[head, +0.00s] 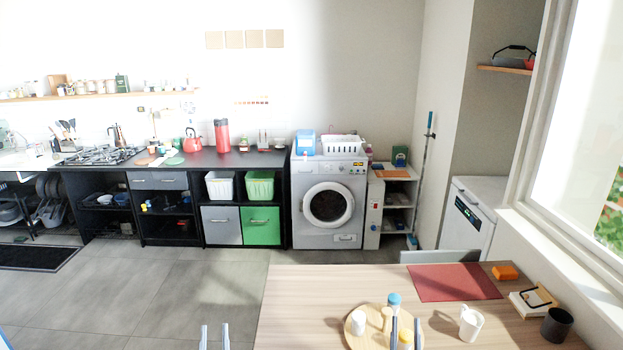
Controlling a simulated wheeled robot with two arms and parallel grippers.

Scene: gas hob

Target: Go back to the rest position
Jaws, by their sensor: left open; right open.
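My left gripper (214,328) shows at the bottom edge, its two pale fingers upright and apart with nothing between them. It is over the grey floor, left of the wooden table (300,295). My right gripper (406,322) shows at the bottom edge in front of the round wooden tray (352,337). Its two dark fingers are apart; a yellowish jar (405,338) appears between them in the picture, and I cannot tell whether they touch it. The gas hob (103,155) is far off on the dark counter at the left.
The tray holds several bottles and jars. Open floor (180,285) lies to the left.

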